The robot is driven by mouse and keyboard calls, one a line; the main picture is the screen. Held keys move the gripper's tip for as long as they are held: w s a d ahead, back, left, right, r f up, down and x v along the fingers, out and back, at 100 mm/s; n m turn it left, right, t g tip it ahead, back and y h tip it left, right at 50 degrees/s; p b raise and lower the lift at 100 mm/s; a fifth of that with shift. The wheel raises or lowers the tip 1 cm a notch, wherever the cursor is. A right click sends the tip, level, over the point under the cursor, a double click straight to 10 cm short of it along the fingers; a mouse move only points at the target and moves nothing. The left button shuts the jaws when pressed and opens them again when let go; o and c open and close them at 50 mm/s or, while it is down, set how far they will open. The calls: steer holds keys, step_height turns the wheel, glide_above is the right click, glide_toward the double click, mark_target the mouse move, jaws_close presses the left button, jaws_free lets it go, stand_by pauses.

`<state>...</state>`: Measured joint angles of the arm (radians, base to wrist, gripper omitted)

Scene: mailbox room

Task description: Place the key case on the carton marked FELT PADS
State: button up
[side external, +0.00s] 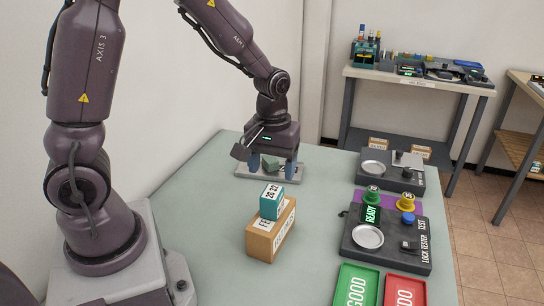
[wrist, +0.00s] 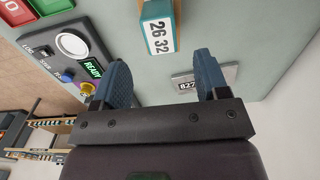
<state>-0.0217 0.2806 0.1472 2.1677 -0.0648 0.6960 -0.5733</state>
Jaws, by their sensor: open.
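The teal box marked 26 32 (side external: 271,201), which I take to be the key case, sits on top of the brown carton (side external: 262,243). The carton's lettering is partly legible and fits FELT PADS. In the wrist view the teal box (wrist: 160,36) lies ahead of the fingertips, with a strip of the carton (wrist: 155,9) behind it. My gripper (side external: 271,170) is open, with its blue fingers down over the grey plate behind the carton, apart from the box. In the wrist view my gripper (wrist: 162,70) holds nothing between its fingers.
The grey plate (side external: 241,171) bears a label starting B27. To the right stand the lock tester (side external: 388,246), lit READY, and another grey device (side external: 391,181). A green GOOD tray (side external: 357,287) and a red tray (side external: 405,290) lie in front. The table (side external: 200,220) left of the carton is clear.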

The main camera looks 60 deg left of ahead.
step_height(320, 180, up, 2)
steer(key=s+d+r+m+t, duration=0.2)
steer(key=s+r+m, duration=0.2)
steer(key=s+r, duration=0.2)
steer(key=s+d+r+m+t, duration=0.3)
steer(key=s+r+m, duration=0.2)
steer(key=r, duration=0.3)
steer(key=shift+s+r+t, duration=0.2)
steer(key=shift+s+t, duration=0.1)
steer(key=shift+s, duration=0.3)
